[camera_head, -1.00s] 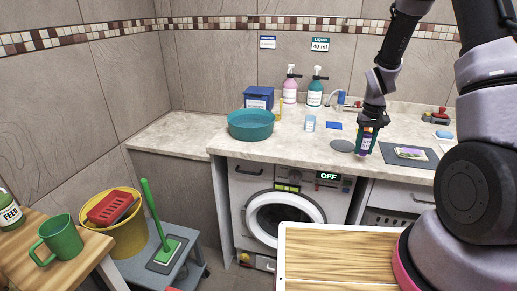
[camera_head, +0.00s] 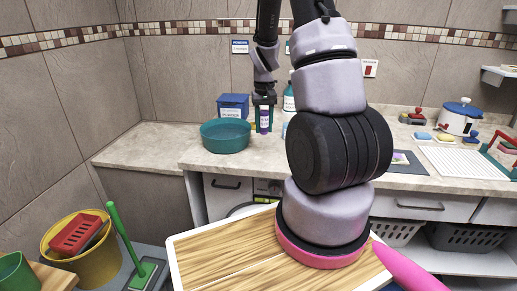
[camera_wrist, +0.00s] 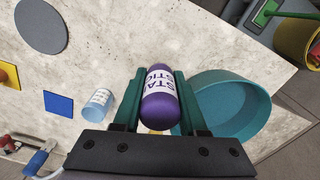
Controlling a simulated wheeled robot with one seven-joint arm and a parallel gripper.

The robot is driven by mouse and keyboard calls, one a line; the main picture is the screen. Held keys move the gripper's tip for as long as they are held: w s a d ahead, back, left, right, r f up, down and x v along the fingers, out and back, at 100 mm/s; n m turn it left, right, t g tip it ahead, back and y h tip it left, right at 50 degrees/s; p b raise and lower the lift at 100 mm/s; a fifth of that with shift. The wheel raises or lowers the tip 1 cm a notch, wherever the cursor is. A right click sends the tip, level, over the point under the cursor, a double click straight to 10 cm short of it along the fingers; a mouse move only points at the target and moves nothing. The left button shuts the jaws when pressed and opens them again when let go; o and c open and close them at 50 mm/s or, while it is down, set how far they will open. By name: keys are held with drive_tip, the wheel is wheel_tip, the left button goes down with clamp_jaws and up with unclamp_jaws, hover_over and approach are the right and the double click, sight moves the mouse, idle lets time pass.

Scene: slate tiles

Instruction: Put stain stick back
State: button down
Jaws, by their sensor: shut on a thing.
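The stain stick (camera_wrist: 159,96) is a purple cylinder with a white label, seen large in the wrist view. My gripper (camera_wrist: 158,92) is shut on it, one green finger on each side. In the head view the stain stick (camera_head: 264,120) hangs upright in my gripper (camera_head: 264,108), by the right rim of the teal basin (camera_head: 225,136). In the wrist view it is in front of the counter and beside the basin (camera_wrist: 232,104). A grey disc (camera_wrist: 41,24) and a blue square (camera_wrist: 59,104) lie flat on the counter.
A blue box (camera_head: 233,104) stands behind the basin. A teal-labelled bottle (camera_head: 289,97) is partly hidden by my arm. A small light-blue cup (camera_wrist: 97,104) stands on the counter (camera_wrist: 130,30). A white pot (camera_head: 459,118) and a drying mat (camera_head: 462,162) are at the right.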

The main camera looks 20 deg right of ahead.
wheel_tip(320, 180, down, 9)
drive_tip(key=shift+d+r, duration=0.1)
drive_tip(key=shift+d, duration=0.05)
idle(0.4)
drive_tip(key=shift+f, duration=0.2)
drive_tip(key=shift+c, duration=2.3)
unclamp_jaws()
wheel_tip(320, 180, up, 12)
drive_tip(key=shift+f, duration=0.1)
wheel_tip(320, 180, up, 10)
drive_tip(key=t, duration=0.2)
hover_over(264, 155)
drive_tip(key=s+a, duration=0.2)
drive_tip(key=a, duration=0.1)
drive_tip(key=s+a+r+t+y, duration=0.1)
drive_tip(key=s+a+r+t, duration=0.1)
drive_tip(key=s+a+r, duration=0.3)
drive_tip(key=s+a+r+m+t+y, duration=0.1)
drive_tip(key=s+a+r+t, duration=0.2)
drive_tip(key=s+r, duration=0.9)
drive_tip(key=shift+s+a+r, duration=0.2)
drive_tip(key=shift+a+r, duration=0.1)
drive_tip(key=shift+a, duration=0.85)
